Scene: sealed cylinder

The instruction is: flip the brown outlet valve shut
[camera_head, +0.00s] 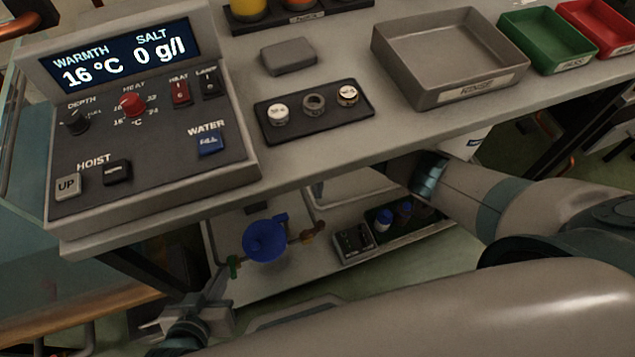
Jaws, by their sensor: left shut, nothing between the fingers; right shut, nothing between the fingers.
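The brown outlet valve (308,233) sits on the right side of a blue funnel-shaped unit (266,241), on the low shelf under the bench. Its handle is small here, and I cannot tell its exact position. A green valve (233,266) is on the left side of the same unit.
The bench (330,172) overhangs the shelf and carries a control panel (150,165), a dark tray of round caps (314,126) and a grey tray (450,100). A dark crate with blue-capped bottles (383,222) and a small box (353,243) stand right of the brown valve.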

